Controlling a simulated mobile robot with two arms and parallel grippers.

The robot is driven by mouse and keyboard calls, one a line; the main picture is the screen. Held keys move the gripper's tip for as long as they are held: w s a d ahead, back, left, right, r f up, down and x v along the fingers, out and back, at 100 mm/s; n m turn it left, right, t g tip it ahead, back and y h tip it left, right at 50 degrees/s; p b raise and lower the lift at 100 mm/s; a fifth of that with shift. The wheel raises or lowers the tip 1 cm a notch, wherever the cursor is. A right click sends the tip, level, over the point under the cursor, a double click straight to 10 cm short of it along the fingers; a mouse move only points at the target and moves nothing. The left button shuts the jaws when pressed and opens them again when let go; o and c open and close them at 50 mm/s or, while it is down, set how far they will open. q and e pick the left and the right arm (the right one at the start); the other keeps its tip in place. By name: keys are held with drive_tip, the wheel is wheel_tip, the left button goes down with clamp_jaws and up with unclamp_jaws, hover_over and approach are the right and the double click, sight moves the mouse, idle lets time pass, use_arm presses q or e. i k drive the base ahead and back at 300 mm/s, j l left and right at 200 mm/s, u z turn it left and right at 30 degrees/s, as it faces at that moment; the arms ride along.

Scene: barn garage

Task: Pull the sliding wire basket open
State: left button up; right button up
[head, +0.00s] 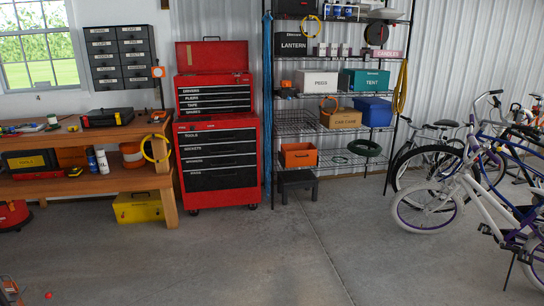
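A wire basket (295,124) with dark mesh sides shows at the left of a middle level of the black wire shelving unit (336,156), beside the tan CAR CARE box. It looks empty and sits within the rack's outline; its rails and how far it is slid are too small to tell. It is across the floor from me, below the white PEGS box and above the orange bin. Neither of my grippers shows in the head view.
A red tool chest (217,160) stands left of the rack, a workbench (85,184) further left. A black step stool (297,181) is under the rack. Bicycles (440,190) crowd the right. The concrete floor (260,255) in front is clear.

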sight(293, 121)
drive_tip(key=i, duration=4.45)
